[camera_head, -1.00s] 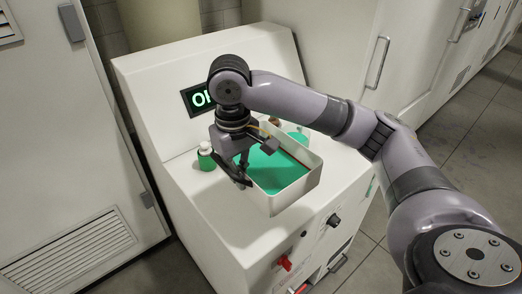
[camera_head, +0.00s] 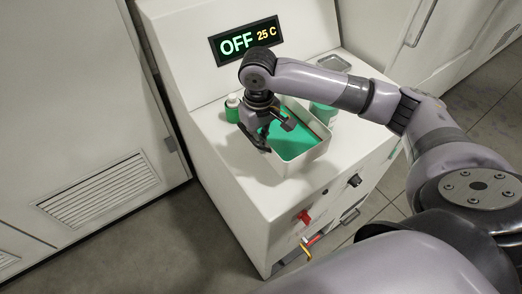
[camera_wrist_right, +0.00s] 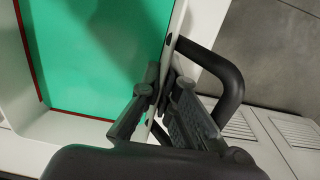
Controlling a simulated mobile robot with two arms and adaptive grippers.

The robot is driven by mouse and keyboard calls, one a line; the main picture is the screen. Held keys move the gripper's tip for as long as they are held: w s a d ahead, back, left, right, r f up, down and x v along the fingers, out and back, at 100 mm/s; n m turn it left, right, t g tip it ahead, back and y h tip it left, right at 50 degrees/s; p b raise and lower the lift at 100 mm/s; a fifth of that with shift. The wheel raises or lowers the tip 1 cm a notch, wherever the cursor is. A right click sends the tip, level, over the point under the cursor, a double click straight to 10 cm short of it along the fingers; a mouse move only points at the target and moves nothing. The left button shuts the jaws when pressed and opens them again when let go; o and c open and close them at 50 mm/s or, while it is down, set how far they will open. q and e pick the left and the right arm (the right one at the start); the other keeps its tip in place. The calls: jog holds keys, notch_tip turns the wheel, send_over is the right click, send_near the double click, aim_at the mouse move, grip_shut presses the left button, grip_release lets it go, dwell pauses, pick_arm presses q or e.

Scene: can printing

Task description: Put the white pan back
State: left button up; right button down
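The white pan (camera_head: 308,157) sits on top of a white machine. It is a rectangular tray with a green inside and appears level. It also shows in the wrist view (camera_wrist_right: 68,127), with a thin red line along its inner edges. A dark curved handle (camera_wrist_right: 232,82) sticks out from its side. My right gripper (camera_head: 262,132) is at the pan's left end. In the wrist view its fingers (camera_wrist_right: 163,92) are on either side of the pan's rim, closed against it. I cannot tell whether the pan's underside touches the machine. My left gripper is in no view.
The white machine (camera_head: 200,120) has a display (camera_head: 246,41) reading "OFF 25 C". A small green bottle with a white cap (camera_head: 232,108) stands left of the pan. A green container (camera_head: 323,115) stands behind it. A red knob (camera_head: 304,217) and black knob (camera_head: 354,181) are on the front.

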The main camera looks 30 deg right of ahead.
jog(key=shift+f+p, duration=0.35)
jog(key=shift+f, duration=2.5)
jog(key=shift+f, duration=0.1)
jog(key=c, duration=1.8)
grip_release()
